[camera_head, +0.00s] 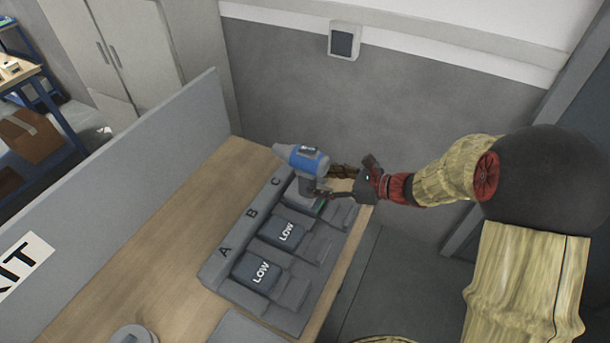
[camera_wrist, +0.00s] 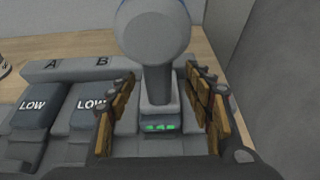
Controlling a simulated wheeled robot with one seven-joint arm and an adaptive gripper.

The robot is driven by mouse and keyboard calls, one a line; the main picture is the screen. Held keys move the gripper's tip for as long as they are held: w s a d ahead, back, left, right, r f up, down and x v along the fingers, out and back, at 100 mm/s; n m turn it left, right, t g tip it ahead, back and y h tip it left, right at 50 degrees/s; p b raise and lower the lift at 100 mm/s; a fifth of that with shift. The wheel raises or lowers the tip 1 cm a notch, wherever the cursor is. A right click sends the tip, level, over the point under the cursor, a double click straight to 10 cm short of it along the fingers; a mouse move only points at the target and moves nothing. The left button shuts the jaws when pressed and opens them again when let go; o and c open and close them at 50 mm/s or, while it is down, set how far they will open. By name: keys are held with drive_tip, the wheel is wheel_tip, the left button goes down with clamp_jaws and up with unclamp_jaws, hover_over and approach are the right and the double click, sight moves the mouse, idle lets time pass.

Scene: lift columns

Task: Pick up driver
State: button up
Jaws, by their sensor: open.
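The driver (camera_head: 303,158), blue and grey, stands upright in slot C of a grey charging dock (camera_head: 212,268) on a wooden bench. My gripper (camera_head: 335,182) is at the driver's handle from the right in the head view. In the wrist view, the driver (camera_wrist: 158,75) has its handle between the two spread fingers of my gripper (camera_wrist: 165,105). Gaps show on both sides of the handle, so the fingers look apart from it. A green light shows at the driver's base. The lower part of the handle is partly hidden by my gripper in the head view.
Two batteries marked LOW, in slot A (camera_head: 258,272) and slot B (camera_head: 284,232), sit beside the driver. A grey partition (camera_head: 140,180) borders the bench on the left, and a wall stands behind. The bench (camera_head: 165,235) is mostly clear left of the dock.

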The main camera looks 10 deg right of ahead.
sight(305, 180)
drive_tip(key=b+x, duration=0.1)
drive_tip(key=x, duration=0.4)
drive_tip(key=shift+a+f+b, duration=0.1)
drive_tip(key=shift+a+b, duration=0.25)
drive_tip(key=shift+b, duration=0.05)
drive_tip(key=c, duration=0.3)
clamp_jaws()
drive_tip(key=shift+w, duration=0.1)
